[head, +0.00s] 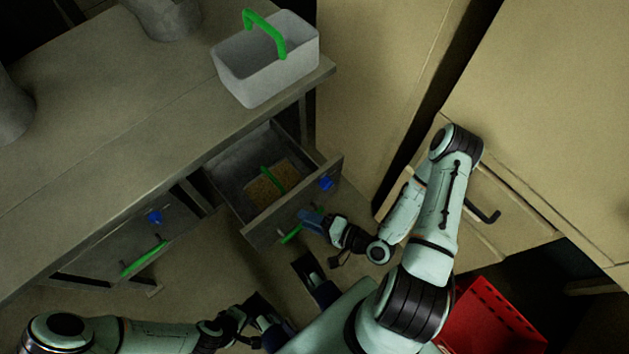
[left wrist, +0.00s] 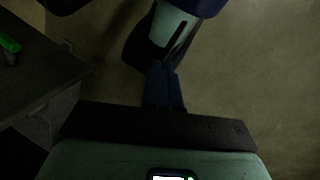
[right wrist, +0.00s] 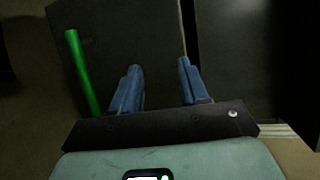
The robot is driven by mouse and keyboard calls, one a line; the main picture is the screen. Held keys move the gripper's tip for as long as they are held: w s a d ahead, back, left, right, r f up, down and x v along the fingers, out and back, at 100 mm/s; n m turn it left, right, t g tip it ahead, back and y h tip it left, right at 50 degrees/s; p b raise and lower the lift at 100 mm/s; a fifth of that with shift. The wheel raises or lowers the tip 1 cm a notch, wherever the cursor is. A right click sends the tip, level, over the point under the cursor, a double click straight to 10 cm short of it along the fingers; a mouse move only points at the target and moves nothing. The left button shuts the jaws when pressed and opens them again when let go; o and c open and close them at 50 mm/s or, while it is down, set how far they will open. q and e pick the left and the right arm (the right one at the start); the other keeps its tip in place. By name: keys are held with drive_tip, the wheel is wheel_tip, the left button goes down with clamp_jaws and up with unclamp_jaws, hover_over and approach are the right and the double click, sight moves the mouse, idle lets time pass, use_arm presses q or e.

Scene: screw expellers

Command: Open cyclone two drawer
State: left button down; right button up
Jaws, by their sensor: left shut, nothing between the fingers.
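A drawer (head: 268,216) under the grey bench is pulled out. It holds a heap of brown grains (head: 272,182) and a green bar. Its front has a green handle (head: 291,234) and a blue part (head: 326,183). My right gripper (head: 311,220) is open and empty close to this front; in the right wrist view the green handle (right wrist: 82,72) lies left of the fingers (right wrist: 160,82), apart from them. A second drawer (head: 125,240) at left looks shut, with a green handle (head: 144,258). No label shows which is cyclone two. My left gripper (head: 265,325) is shut and empty, low in the view.
A grey bin (head: 268,68) with a green handle stands on the bench (head: 110,120), near its corner. Beige cabinets (head: 375,80) are at right, close to my right arm. A red perforated object (head: 490,325) is at lower right. Floor is free below the drawers.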

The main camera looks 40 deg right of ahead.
use_arm(q)
drive_tip(key=s+r+g+p, duration=0.1)
drive_tip(key=s+r+p, duration=0.2)
drive_tip(key=r+p, duration=0.2)
drive_tip(key=shift+d, duration=0.4)
use_arm(e)
drive_tip(key=shift+d+r, duration=0.1)
drive_tip(key=shift+r, duration=2.7)
use_arm(q)
drive_tip(key=shift+s, duration=0.1)
